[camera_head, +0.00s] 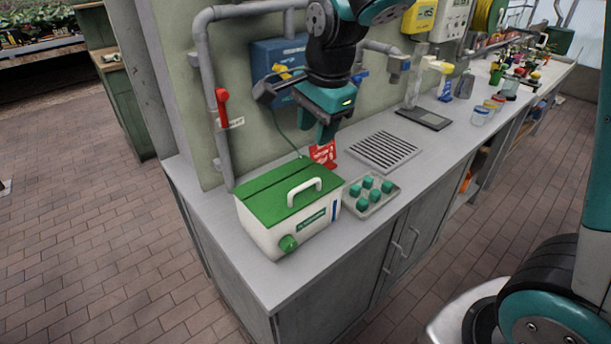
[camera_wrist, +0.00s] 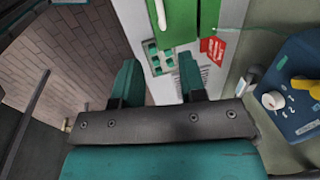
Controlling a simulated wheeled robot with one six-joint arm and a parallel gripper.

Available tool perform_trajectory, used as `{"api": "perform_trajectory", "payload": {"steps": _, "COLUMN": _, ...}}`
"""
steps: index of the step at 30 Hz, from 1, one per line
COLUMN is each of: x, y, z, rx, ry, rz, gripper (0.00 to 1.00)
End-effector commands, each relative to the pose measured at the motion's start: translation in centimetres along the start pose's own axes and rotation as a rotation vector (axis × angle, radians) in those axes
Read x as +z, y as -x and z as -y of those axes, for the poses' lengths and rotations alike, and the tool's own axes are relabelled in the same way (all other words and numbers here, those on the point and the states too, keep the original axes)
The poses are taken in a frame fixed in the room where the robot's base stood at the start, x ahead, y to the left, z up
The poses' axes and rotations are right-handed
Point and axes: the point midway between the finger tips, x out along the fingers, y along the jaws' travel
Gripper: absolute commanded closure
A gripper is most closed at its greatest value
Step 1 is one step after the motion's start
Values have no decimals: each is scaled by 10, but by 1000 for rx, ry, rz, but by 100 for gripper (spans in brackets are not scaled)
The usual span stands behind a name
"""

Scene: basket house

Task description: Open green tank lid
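The tank (camera_head: 265,238) is a white box on the near left of the counter, with a round green knob low on its front. Its green lid (camera_head: 268,196) lies flat and shut on top and carries a white arched handle (camera_head: 303,186). In the wrist view the green lid (camera_wrist: 183,28) and the white handle (camera_wrist: 160,12) show at the top edge, partly cut off. My gripper (camera_head: 326,136) hangs above the counter, behind and to the right of the tank, apart from the lid. In the wrist view its two fingers (camera_wrist: 160,78) stand apart with nothing between them.
A tray of green cubes (camera_head: 371,193) stands right of the tank. A red sign (camera_head: 323,153) is behind it, and a drain grate (camera_head: 384,150) lies farther back. Grey pipes (camera_head: 203,75) and a blue wall box (camera_head: 268,60) are on the wall. The counter's front left corner is clear.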

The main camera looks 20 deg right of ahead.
Motion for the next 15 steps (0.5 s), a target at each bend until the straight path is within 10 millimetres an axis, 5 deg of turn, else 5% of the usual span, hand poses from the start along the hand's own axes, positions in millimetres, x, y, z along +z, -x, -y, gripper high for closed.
{"api": "perform_trajectory", "payload": {"steps": 15, "x": 1, "y": -113, "z": -1, "rx": 6, "ry": 4, "rz": 1, "gripper": 62}}
